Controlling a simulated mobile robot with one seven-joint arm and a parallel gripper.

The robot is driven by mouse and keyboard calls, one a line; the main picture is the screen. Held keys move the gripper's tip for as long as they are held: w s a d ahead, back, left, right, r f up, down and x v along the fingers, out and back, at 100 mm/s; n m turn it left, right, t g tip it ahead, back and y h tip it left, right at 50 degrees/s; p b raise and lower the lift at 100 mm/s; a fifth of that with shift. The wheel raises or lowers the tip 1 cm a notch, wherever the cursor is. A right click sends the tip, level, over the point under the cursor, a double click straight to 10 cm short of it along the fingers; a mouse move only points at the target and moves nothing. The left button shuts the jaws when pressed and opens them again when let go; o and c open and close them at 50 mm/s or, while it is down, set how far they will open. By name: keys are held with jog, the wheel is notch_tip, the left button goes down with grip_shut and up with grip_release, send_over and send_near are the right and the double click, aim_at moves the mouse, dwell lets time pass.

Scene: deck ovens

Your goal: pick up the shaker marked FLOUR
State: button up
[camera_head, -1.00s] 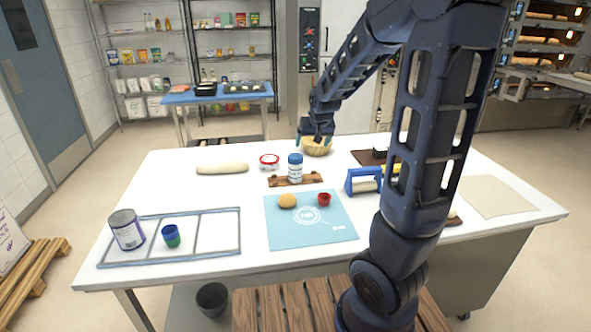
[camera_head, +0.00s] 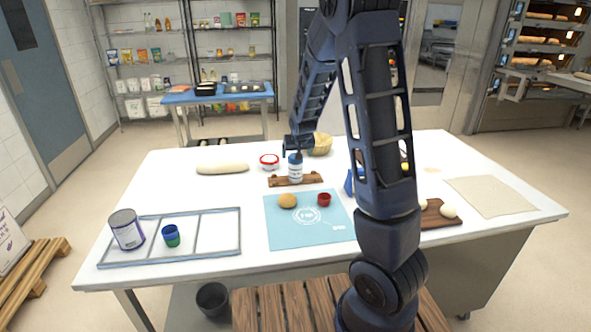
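A white shaker (camera_head: 295,173) with a blue top stands upright on or at a small wooden rack (camera_head: 281,181) near the middle of the white table. Its label is too small to read. My gripper (camera_head: 298,154) points down right at the shaker's top, and overlaps it in the picture. I cannot tell whether it touches the shaker, or whether its fingers are open or shut.
A red-and-white tub (camera_head: 269,161), a dough roll (camera_head: 222,168) and a wicker basket (camera_head: 322,144) are nearby. My arm hides part of the table's right side.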

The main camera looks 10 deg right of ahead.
aim_at(295, 168)
jog(key=shift+x, duration=3.55)
jog(key=shift+a, duration=0.1)
jog(key=shift+c, duration=0.3)
jog(key=c, duration=1.1)
jog(key=shift+c, duration=0.3)
